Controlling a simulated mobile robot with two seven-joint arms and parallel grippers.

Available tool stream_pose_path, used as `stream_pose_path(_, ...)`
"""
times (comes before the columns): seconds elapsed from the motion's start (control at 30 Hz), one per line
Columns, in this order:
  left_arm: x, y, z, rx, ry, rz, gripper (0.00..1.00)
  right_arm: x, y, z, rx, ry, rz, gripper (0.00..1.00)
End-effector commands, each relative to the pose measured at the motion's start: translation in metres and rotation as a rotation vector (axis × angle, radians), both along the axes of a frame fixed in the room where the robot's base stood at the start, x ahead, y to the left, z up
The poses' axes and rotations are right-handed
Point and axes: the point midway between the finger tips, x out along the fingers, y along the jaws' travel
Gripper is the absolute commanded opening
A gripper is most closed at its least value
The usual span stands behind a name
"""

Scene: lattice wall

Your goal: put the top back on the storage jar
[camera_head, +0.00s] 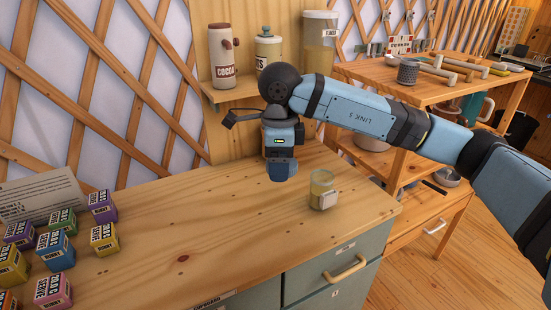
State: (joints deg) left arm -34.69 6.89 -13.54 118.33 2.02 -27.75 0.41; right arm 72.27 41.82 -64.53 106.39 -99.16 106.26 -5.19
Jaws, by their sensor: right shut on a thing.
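The storage jar (322,192) is a small clear jar with yellowish contents and a pale label. It stands upright on the wooden counter near its right end. No top can be made out on it. My right gripper (283,172) points down just left of the jar and a little behind it, apart from it. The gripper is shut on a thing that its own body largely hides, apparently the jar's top. My left gripper is not in view.
Several small coloured boxes (55,245) and a printed sheet (40,196) are at the counter's left. A shelf behind holds a cocoa canister (222,60), another canister (268,50) and a clear container (319,42). The counter's middle is clear.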

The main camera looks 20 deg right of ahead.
Motion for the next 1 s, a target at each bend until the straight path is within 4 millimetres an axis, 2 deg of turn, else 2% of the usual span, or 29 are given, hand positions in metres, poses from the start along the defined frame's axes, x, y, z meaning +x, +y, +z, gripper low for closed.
stream_pose_path(0.4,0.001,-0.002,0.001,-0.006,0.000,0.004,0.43,-0.004,-0.010,-0.007,-0.001,-0.001,1.080,0.46)
stream_pose_path(0.6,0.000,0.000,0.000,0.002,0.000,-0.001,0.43,-0.006,-0.014,-0.010,-0.001,-0.001,1.482,0.46)
stream_pose_path(0.8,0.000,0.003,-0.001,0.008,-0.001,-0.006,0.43,-0.006,-0.015,-0.010,-0.001,-0.001,1.674,0.46)
stream_pose_path(1.0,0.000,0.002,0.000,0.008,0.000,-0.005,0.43,-0.006,-0.016,-0.010,-0.001,-0.002,1.701,0.46)
